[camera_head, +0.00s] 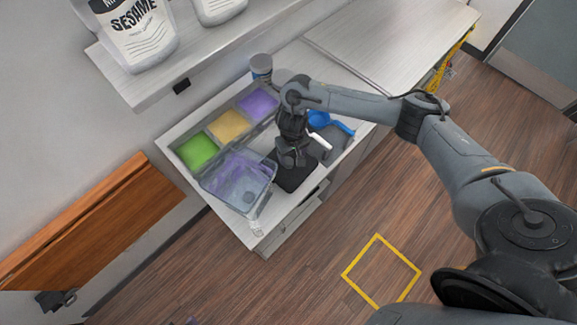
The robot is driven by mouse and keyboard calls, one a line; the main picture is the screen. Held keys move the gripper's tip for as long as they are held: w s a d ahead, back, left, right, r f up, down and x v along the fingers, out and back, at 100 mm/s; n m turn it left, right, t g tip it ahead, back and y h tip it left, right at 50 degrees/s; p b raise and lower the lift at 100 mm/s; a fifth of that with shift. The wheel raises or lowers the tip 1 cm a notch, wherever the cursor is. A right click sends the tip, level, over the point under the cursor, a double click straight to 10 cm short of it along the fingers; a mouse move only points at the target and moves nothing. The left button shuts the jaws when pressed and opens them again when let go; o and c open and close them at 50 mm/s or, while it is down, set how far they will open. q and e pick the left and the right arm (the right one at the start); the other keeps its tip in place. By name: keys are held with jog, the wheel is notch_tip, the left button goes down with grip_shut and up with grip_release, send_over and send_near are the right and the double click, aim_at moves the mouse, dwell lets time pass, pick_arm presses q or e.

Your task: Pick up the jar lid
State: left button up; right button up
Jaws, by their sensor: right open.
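My right gripper (291,160) is open, pointing down low over a black square pad (296,179) on the counter. Its own dark wrist hides much of the space beneath and between its fingers. I cannot make out a separate jar lid for certain. A small jar (262,70) with a greyish top stands at the back of the counter, behind my right arm. A clear, bluish see-through container (238,182) lies left of the gripper. My left gripper is not in view.
A tray (212,122) with green, yellow and purple contents lies behind the clear container. A blue scoop-like item (330,122) and a white item (320,142) lie right of my gripper. A shelf (170,82) with labelled bags overhangs the back left. The right countertop (390,40) is bare.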

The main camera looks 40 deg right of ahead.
aim_at(288, 161)
jog(key=shift+w+f, duration=0.15)
jog(key=shift+f, duration=0.7)
jog(key=f, duration=0.1)
jog(key=w+f, duration=0.1)
jog(key=f, duration=0.2)
jog(key=shift+w, duration=0.25)
jog(key=shift+f, duration=0.55)
grip_shut()
